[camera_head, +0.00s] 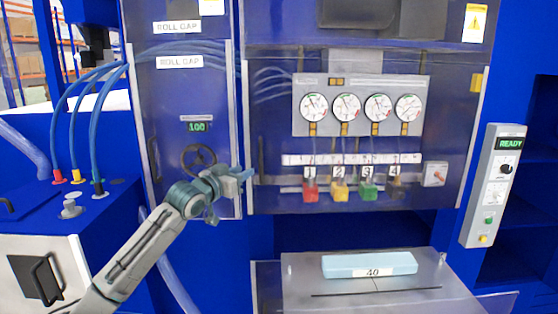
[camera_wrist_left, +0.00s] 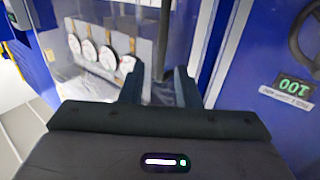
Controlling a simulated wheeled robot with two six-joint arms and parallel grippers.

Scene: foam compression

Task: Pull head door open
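A clear door panel (camera_head: 270,95) covers the gauge section of the blue machine and looks closed. No label names it as the head door. A dark vertical handle (camera_head: 261,156) is near its left edge. The handle also shows in the left wrist view (camera_wrist_left: 165,38). My left gripper (camera_head: 247,176) is just left of the handle's lower end. In the left wrist view my left gripper (camera_wrist_left: 159,88) is open, its two dark fingers apart, with the handle in line with the gap. I cannot tell whether they touch it. My right gripper is not in view.
A left panel (camera_head: 180,95) with a handwheel (camera_head: 198,158) adjoins the door. Behind the door are several gauges (camera_head: 347,107) and coloured valves (camera_head: 340,191). A light blue foam block (camera_head: 369,264) lies on a grey plate (camera_head: 300,290) below. A control box (camera_head: 493,185) stands at right.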

